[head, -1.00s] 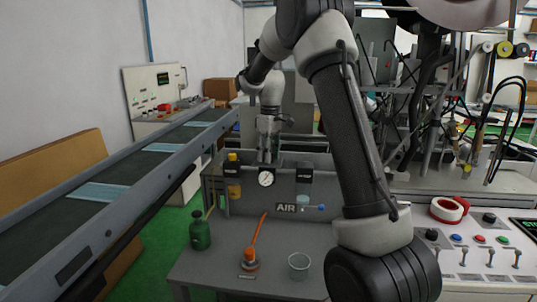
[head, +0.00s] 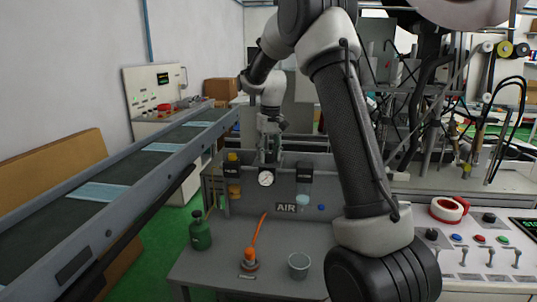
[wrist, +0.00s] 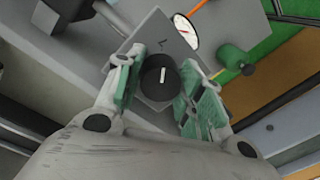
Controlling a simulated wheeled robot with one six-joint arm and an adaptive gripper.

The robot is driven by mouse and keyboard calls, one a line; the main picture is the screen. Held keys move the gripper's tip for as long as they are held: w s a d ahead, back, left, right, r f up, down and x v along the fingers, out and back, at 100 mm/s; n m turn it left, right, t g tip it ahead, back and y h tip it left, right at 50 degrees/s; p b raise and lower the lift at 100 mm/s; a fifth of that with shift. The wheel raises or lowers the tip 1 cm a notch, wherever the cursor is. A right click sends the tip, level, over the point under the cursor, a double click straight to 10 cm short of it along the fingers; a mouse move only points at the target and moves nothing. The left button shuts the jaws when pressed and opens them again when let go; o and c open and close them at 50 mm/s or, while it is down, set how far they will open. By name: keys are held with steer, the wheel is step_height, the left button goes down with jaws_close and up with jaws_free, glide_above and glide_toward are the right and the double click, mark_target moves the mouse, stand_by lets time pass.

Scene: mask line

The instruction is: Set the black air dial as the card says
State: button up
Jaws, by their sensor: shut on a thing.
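The black air dial (wrist: 160,76) is a round knob with a white pointer line, on a grey block in the wrist view. The line runs nearly straight up in that picture. My gripper (wrist: 157,88) has a green-padded finger on each side of the dial and is shut on it. In the head view my gripper (head: 269,155) is at the top of the air unit, just above the round white gauge (head: 266,177). The gauge (wrist: 186,30) also shows in the wrist view, its needle partly visible. The dial is hidden in the head view. I cannot make out a readable card.
The AIR sign (head: 286,208) is on the panel. A conveyor (head: 60,222) runs along the left.

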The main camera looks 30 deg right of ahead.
mark_target(270, 152)
stand_by(0.3)
steer(key=o, duration=1)
steer(key=shift+r, duration=0.1)
step_height(270, 152, up, 12)
steer(key=shift+d, duration=0.35)
